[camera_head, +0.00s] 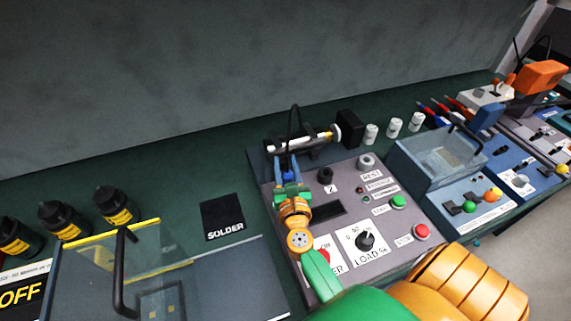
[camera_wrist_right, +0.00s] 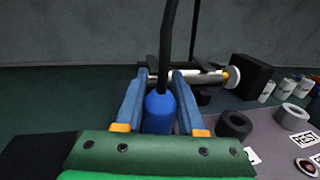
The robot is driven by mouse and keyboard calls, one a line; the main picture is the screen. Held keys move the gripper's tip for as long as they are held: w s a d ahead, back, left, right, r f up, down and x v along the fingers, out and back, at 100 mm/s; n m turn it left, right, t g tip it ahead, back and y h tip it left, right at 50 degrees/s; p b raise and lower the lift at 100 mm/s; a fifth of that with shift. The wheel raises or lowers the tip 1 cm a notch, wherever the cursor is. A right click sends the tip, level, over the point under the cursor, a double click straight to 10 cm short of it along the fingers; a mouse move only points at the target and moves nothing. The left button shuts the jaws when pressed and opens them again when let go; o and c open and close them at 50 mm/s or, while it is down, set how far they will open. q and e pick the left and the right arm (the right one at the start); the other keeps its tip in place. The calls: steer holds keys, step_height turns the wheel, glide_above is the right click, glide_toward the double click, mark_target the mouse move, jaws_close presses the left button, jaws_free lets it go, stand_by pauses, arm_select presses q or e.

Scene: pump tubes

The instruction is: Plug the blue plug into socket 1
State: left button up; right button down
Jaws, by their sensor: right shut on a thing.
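My right gripper (camera_head: 287,172) is shut on the blue plug (camera_wrist_right: 158,113), which stands upright between the blue fingers in the right wrist view. A black cable (camera_wrist_right: 194,40) rises from the plug. The gripper is above the back left part of the grey panel (camera_head: 336,208). A dark round socket (camera_head: 325,176) by the label "2" is just right of the gripper; it also shows in the right wrist view (camera_wrist_right: 235,125). Socket 1 cannot be made out; the gripper and plug cover the panel left of socket 2. I cannot tell whether the plug touches the panel. My left gripper is out of view.
A silver tube (camera_head: 305,142) with a black block (camera_head: 350,128) lies behind the plug. A light grey ring (camera_head: 366,162), a load knob (camera_head: 365,240) and buttons are on the panel. A clear-lidded box (camera_head: 435,160) stands right; black bottles (camera_head: 113,204) stand left.

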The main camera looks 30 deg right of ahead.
mark_target(289, 180)
steer(key=shift+f, duration=0.1)
steer(key=shift+c, duration=2.2)
jaws_free()
steer(key=b+v, duration=0.2)
steer(key=v, duration=0.4)
steer(key=shift+s+a+f, duration=0.15)
steer(key=shift+s, duration=0.15)
steer(key=shift+s+a, duration=0.1)
steer(key=shift+s, duration=0.1)
steer(key=shift+w, duration=0.1)
